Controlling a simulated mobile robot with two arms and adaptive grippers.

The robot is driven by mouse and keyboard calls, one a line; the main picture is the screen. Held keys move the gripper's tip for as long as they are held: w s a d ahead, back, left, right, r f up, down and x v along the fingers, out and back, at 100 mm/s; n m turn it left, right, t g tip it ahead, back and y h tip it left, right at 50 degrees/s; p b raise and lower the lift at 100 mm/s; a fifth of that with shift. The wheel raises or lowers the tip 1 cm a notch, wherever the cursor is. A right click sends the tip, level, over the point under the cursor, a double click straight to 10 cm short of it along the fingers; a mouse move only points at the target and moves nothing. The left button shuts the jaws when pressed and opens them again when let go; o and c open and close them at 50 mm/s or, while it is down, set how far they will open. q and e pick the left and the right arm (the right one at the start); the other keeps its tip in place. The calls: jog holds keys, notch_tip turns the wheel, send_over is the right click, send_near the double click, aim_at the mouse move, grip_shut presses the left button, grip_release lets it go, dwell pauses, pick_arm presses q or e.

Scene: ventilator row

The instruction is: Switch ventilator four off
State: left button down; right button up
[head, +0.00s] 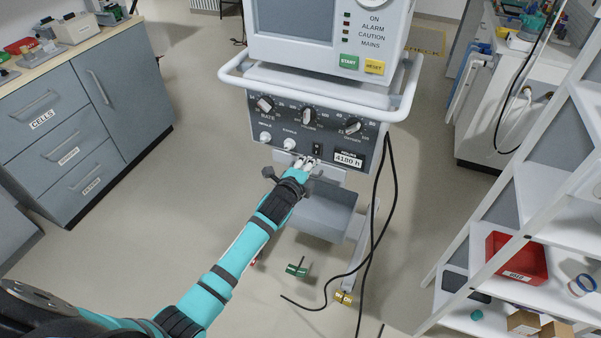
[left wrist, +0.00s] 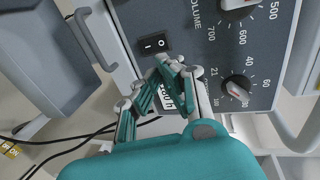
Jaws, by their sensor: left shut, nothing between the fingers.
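A ventilator (head: 325,72) stands ahead of me in the head view; I see no unit number on it. Its black rocker switch (head: 317,148) sits low on the grey control panel, left of the hours label (head: 348,158). In the left wrist view the switch (left wrist: 154,43) shows I and O marks; which side is pressed I cannot tell. My left gripper (head: 307,162) is shut and empty, just below the switch. In the left wrist view its fingertips (left wrist: 170,66) are close to the switch's edge; contact is unclear. My right gripper is out of view.
Several knobs (head: 308,115) are above the switch, and a white rail (head: 402,90) surrounds the unit's sides. Black cables (head: 373,215) hang at its right. Grey drawers (head: 75,150) stand left and a white shelf rack (head: 535,190) right. A green object (head: 298,271) lies on the floor.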

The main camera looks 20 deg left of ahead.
pick_arm(q)
jog(key=r+v, duration=0.1)
jog(key=v, duration=0.5)
jog(key=shift+r, duration=0.25)
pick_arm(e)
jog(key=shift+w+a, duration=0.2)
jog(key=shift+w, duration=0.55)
pick_arm(q)
jog(key=shift+s, duration=0.1)
